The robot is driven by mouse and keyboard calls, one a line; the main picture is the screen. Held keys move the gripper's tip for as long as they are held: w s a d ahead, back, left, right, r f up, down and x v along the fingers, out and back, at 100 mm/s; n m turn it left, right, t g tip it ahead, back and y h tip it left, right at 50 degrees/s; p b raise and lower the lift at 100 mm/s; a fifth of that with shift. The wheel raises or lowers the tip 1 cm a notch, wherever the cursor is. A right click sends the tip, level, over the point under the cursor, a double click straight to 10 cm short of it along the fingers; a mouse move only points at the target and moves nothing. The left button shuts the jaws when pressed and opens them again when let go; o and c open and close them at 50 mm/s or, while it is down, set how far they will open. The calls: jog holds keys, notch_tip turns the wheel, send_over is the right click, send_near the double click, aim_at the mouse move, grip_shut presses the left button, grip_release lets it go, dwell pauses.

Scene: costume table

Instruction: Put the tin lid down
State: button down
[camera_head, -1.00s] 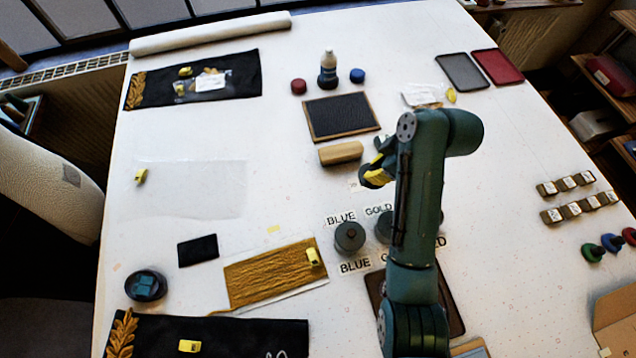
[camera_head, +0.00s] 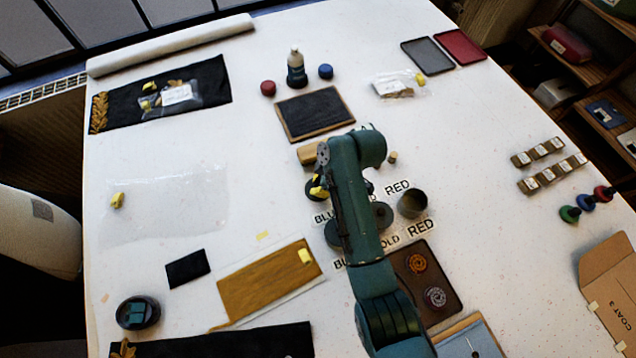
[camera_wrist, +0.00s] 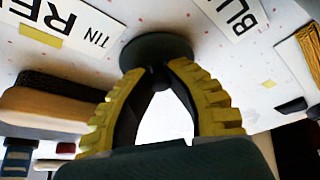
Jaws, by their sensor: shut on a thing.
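My gripper (camera_head: 319,187) has yellow ribbed fingers and points down behind the blue tin's lettered label. In the wrist view its fingertips (camera_wrist: 159,78) are shut on the small knob of a dark grey round tin lid (camera_wrist: 150,50). In the head view the lid (camera_head: 312,193) shows as a dark disc, partly covered by the fingers. I cannot tell whether it touches the table. The red tin (camera_head: 412,204) stands open, beside its RED labels. The gold tin (camera_head: 382,214) and blue tin (camera_head: 333,234) are partly hidden by my arm.
A wooden block (camera_head: 307,154) lies close behind the gripper, near a black framed board (camera_head: 315,114). A dark tray (camera_head: 443,290) with two round pieces is in front of the tins. Gold cloth (camera_head: 265,282) lies left of my arm. Table left of the gripper is fairly clear.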

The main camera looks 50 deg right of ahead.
jog(key=shift+f, duration=0.15)
jog(key=c, duration=1.1)
grip_release()
